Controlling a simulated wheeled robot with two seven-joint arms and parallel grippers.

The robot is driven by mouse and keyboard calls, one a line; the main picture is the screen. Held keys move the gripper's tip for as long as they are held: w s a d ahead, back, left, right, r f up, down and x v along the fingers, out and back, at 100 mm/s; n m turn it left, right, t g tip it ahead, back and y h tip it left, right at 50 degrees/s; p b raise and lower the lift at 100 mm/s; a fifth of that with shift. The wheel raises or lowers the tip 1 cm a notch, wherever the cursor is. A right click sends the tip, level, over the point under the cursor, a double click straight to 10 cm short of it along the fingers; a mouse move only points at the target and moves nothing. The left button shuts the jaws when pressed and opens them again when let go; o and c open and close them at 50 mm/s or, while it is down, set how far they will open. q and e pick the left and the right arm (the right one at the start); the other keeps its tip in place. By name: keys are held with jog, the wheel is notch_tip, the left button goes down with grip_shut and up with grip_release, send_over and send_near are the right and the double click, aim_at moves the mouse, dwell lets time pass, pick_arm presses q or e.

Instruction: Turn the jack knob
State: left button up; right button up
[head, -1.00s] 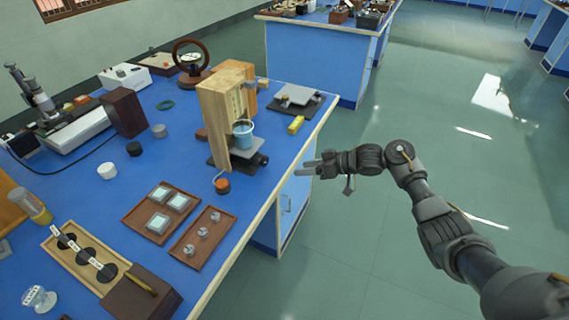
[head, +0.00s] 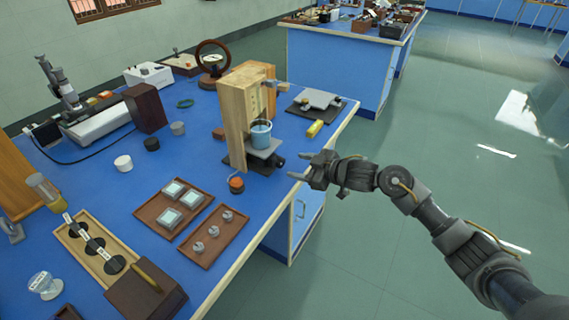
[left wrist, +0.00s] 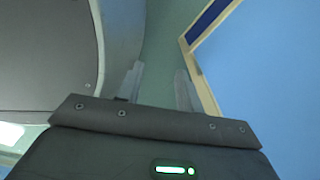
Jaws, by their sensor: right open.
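The lab jack (head: 266,153) stands at the right side of the blue bench, in front of a wooden stand (head: 236,113). A light blue beaker (head: 261,135) sits on its grey plate. Its dark knob (head: 279,161) is small and faces right, toward the bench edge. My right gripper (head: 297,165) is open and empty just right of the knob, near the bench edge, with its fingers pointing left. I see no contact with the knob. My left gripper (left wrist: 160,86) shows only in the left wrist view, its fingers apart with nothing between them.
An orange-topped knob (head: 236,185) lies in front of the stand. Brown trays (head: 213,237) lie nearer. The floor right of the bench is clear.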

aim_at(283, 163)
jog(key=x, duration=0.5)
jog(key=shift+w+a+f, duration=0.15)
jog(key=shift+w+a, duration=0.05)
jog(key=shift+w, duration=0.05)
jog(key=shift+w+a+f, duration=0.2)
jog(key=shift+w+a, duration=0.15)
pick_arm(q)
jog(key=shift+a, duration=0.45)
